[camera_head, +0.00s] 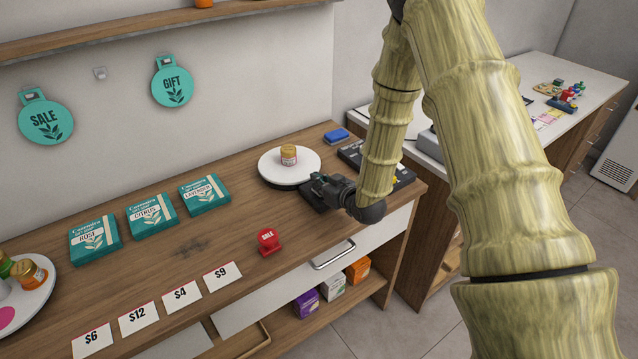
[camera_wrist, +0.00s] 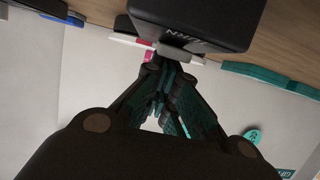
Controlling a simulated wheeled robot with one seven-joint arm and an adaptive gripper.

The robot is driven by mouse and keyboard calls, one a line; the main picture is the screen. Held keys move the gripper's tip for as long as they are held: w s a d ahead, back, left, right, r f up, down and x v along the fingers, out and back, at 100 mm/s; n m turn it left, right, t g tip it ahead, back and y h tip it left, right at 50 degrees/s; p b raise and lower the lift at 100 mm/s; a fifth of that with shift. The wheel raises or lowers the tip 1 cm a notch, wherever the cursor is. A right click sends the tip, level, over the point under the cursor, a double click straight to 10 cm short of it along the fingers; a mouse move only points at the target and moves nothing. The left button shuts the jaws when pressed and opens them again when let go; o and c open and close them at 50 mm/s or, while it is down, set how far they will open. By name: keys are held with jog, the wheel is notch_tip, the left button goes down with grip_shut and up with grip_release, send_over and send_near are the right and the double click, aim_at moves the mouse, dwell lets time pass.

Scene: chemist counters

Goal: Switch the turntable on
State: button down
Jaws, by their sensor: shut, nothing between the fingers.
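The turntable (camera_head: 272,178) is a white round disc on a dark base on the wooden counter. A small jar (camera_head: 288,155) with a yellowish lid stands on it. My gripper (camera_head: 316,181) is low at the disc's front right, over or beside the dark base; whether it touches is unclear. In the wrist view its dark fingers (camera_wrist: 165,98) are shut and empty, pointing at a dark box (camera_wrist: 195,18) with upside-down lettering, part of the turntable's control housing by its look. The state of any switch cannot be made out.
A blue block (camera_head: 336,135) and a dark flat board (camera_head: 352,152) lie behind and right of the gripper. The counter's front edge is close.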

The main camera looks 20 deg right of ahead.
jog(key=shift+w+a, duration=0.1)
jog(key=shift+w, duration=0.5)
jog(key=shift+w+r+p, duration=0.1)
jog(key=shift+r+p, duration=0.2)
jog(key=shift+r, duration=0.2)
jog(key=r, duration=0.1)
jog(key=r+p, duration=0.1)
jog(key=r, duration=0.1)
jog(key=shift+w+r+p, duration=0.2)
jog(key=shift+w+p, duration=0.05)
jog(key=shift+p, duration=0.15)
jog(key=b+v, duration=0.3)
jog(key=v, duration=0.7)
